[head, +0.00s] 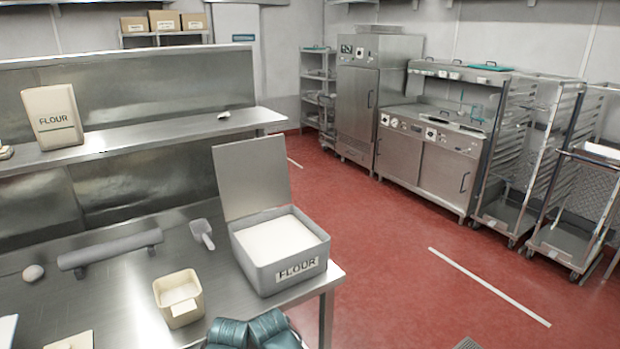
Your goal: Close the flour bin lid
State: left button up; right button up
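The flour bin (280,272) is a grey square box labelled FLOUR, standing near the right end of the steel table. White flour (278,238) shows inside it, close to the rim. Its flat grey lid (251,176) stands up at the back edge of the bin, leaning slightly back, so the bin is open. Neither of my grippers shows in the head view.
A scoop (202,233) lies left of the bin. Red floor lies clear right.

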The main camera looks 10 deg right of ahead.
aim_at(253, 176)
jog(key=z, duration=1.55)
jog(key=i+z, duration=0.25)
jog(key=i, duration=0.2)
jog(key=i+z, duration=0.25)
jog(key=i, duration=0.25)
jog(key=i+l, duration=0.1)
jog(key=i, duration=1.25)
jog(key=i+u, duration=0.3)
jog(key=u, duration=0.15)
jog(key=i+u, duration=0.4)
jog(key=i+l+u, duration=0.15)
jog(key=u, duration=0.3)
jog(key=i+j+u, duration=0.15)
jog(key=i+u, duration=0.95)
jog(key=i+z, duration=0.1)
jog(key=i, duration=1)
jog(key=i+j+z, duration=0.1)
jog(key=i, duration=1)
jog(key=u, duration=1.65)
